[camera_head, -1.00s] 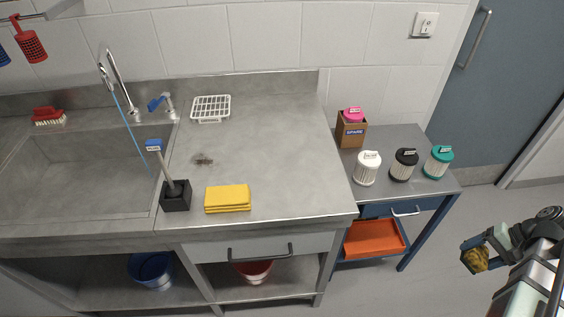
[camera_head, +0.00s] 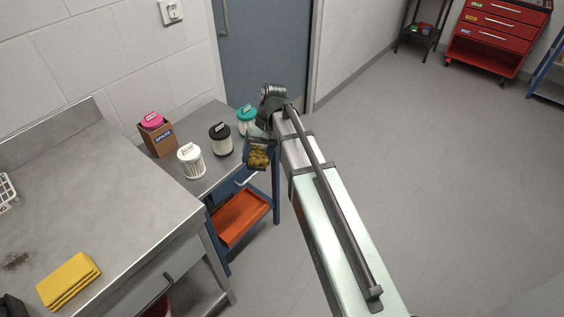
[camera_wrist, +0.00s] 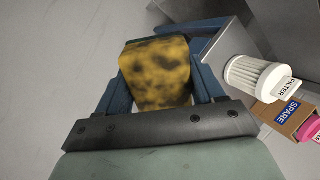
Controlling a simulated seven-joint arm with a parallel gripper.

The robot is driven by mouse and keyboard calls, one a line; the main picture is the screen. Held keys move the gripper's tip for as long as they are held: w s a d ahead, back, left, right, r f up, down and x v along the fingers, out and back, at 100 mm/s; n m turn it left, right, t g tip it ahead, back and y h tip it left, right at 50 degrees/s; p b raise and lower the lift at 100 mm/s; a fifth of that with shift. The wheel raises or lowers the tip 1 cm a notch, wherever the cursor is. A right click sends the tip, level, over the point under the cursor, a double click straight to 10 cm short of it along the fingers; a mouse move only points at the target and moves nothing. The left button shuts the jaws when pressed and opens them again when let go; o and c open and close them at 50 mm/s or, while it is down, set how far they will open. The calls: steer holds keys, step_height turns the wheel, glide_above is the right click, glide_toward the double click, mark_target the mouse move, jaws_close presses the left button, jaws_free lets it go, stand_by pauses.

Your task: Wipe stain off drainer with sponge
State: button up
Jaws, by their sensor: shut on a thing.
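My gripper (camera_head: 257,150) is shut on a yellow sponge (camera_wrist: 156,72) with dark brown mottling. The sponge sits between the two blue fingers in the wrist view. In the head view the sponge (camera_head: 258,159) is beside the front right of the small side table, well right of the drainer. The steel drainer (camera_head: 95,190) is the flat worktop at left. A dark brown stain (camera_head: 15,262) lies on it near the left picture edge.
A folded yellow cloth (camera_head: 69,280) lies on the drainer near the stain. White (camera_head: 191,162), black (camera_head: 221,138) and teal (camera_head: 246,119) filters and a SPARE box (camera_head: 159,138) stand on the side table. A white rack (camera_head: 6,190) is partly cut off. Floor at right is clear.

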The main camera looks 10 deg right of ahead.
steer(key=s+a+r+n, duration=0.1)
steer(key=a+r, duration=0.2)
steer(key=a, duration=0.8)
steer(key=s+a+r+n+h, duration=0.1)
steer(key=a+r, duration=0.3)
steer(key=a, duration=0.7)
steer(key=s+a+r+n+h, duration=0.1)
steer(key=s+a+r, duration=0.2)
steer(key=a, duration=0.8)
steer(key=shift+a+r+t, duration=0.35)
steer(key=shift+t, duration=0.05)
steer(key=s+a+r+n+t+h, duration=0.15)
steer(key=s+a+r, duration=0.25)
steer(key=s+a, duration=0.75)
steer(key=s+a+r+n+t, duration=0.1)
steer(key=s+a+r+n, duration=0.2)
steer(key=s+a, duration=0.85)
steer(key=shift+g, duration=0.25)
steer(key=shift+s+d+f, duration=0.15)
steer(key=shift+f, duration=0.6)
steer(key=shift+s+d+f, duration=0.1)
steer(key=shift+d+f, duration=0.1)
steer(key=shift+f, duration=0.5)
steer(key=shift+s+d+f, duration=0.15)
steer(key=shift+f, duration=0.6)
steer(key=shift+r, duration=0.1)
